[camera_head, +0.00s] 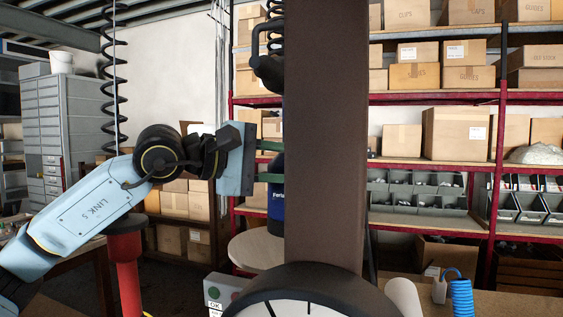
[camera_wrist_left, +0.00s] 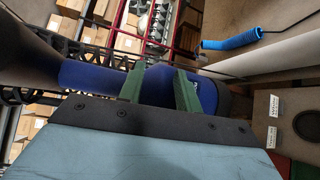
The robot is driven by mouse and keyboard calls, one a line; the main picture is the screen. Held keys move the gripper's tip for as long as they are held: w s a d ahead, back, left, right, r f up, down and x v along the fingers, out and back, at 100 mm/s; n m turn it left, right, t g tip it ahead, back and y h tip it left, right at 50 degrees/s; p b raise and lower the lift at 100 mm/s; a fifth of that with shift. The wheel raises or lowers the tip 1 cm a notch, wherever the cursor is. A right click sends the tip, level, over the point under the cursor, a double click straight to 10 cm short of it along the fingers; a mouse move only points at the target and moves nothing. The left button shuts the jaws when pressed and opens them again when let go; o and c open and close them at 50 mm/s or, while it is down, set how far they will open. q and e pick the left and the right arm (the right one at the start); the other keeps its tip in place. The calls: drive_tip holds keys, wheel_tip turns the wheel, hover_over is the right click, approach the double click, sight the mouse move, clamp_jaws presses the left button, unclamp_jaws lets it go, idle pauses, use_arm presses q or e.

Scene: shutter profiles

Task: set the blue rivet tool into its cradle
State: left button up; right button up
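The blue rivet tool (camera_head: 277,206) shows in the head view as a narrow dark-blue strip with a white label, left of a brown post that hides the rest. In the left wrist view the blue tool (camera_wrist_left: 160,86) lies across the picture, with a wider labelled part at right. My left gripper (camera_head: 270,162) comes in from the left. Its green fingers (camera_wrist_left: 160,92) are part-way apart, on either side of a blue part that fills the gap; contact looks close but is partly hidden. I cannot make out the cradle. My right gripper is not in view.
The brown post (camera_head: 325,140) blocks the middle of the head view, with a round dial (camera_head: 308,307) at its foot. A red post (camera_head: 125,265) stands below my left arm. Shelves with boxes (camera_head: 456,134) stand behind.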

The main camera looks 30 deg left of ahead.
use_arm(q)
clamp_jaws()
idle(1.2)
drive_tip(key=shift+o, duration=0.2)
unclamp_jaws()
drive_tip(key=b+v, duration=0.6)
drive_tip(key=v, duration=0.7)
drive_tip(key=shift+s, duration=0.2)
drive_tip(key=shift+a, duration=0.1)
